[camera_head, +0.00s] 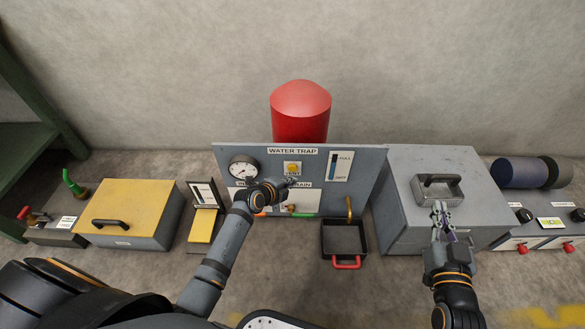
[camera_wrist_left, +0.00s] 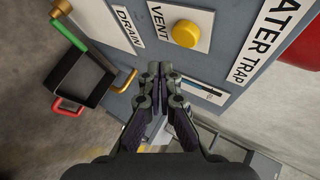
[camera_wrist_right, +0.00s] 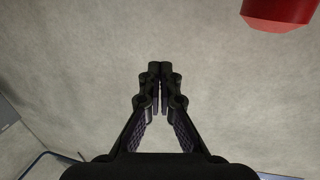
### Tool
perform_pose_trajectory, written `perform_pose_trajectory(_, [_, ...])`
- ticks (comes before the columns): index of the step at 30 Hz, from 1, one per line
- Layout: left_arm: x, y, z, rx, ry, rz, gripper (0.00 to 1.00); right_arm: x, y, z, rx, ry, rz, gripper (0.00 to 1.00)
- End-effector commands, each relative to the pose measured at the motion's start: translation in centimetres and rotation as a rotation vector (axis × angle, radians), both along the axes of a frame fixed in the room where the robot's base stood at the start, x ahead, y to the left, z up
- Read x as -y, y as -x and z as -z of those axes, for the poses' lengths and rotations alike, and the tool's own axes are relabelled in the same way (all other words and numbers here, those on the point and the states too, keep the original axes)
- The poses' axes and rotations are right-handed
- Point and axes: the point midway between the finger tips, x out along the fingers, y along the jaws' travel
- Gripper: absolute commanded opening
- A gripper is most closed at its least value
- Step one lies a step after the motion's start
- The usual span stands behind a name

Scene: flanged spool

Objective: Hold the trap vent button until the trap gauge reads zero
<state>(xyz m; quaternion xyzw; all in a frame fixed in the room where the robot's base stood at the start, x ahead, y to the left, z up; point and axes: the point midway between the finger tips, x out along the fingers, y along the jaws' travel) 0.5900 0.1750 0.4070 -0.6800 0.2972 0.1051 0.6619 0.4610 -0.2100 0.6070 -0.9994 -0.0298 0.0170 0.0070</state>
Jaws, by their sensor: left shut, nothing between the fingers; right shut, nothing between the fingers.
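The grey water trap panel (camera_head: 365,165) stands upright in the middle. The round trap gauge (camera_head: 244,169) is at its upper left; its dark needle is too small to read. The yellow vent button (camera_head: 292,168) is right of the gauge. It also shows in the left wrist view (camera_wrist_left: 186,33), on a white plate beside the word VENT. My left gripper (camera_head: 293,182) is shut and empty, in front of the panel just below the button. In the left wrist view its tips (camera_wrist_left: 159,66) appear apart from the button. My right gripper (camera_head: 438,208) is shut and empty.
A dark tray with a red handle (camera_head: 346,263) sits below the brass drain spout (camera_head: 349,208). A grey box (camera_head: 415,166) stands right, near my right gripper. A yellow-lidded box (camera_head: 125,205) stands left. A red cylinder (camera_head: 301,110) rises behind the panel.

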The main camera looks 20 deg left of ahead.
Motion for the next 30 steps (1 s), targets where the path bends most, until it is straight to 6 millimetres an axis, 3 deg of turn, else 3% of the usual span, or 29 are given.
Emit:
perform_pose_trajectory(9, [0.7, 2.6, -0.1, -0.001, -0.001, 0.001, 0.0, 0.0, 0.0, -1.2, 0.0, 0.0, 0.0, 0.0])
perform_pose_trajectory(25, [0.8, 2.7, 0.0, 0.0, 0.001, -0.001, 0.0, 0.0, 0.0, -1.1, -0.001, 0.0, 0.0, 0.0])
perform_pose_trajectory(28, [0.6, 3.6, 0.1, -0.023, 0.045, -0.038, 0.0, 0.0, 0.1, -0.4, -0.027, 0.0, 0.0, 0.0])
perform_pose_trajectory(30, [0.3, 5.3, 0.4, -0.068, 0.134, -0.114, 0.0, -0.1, 0.4, 1.1, -0.079, -0.002, -0.002, 0.0])
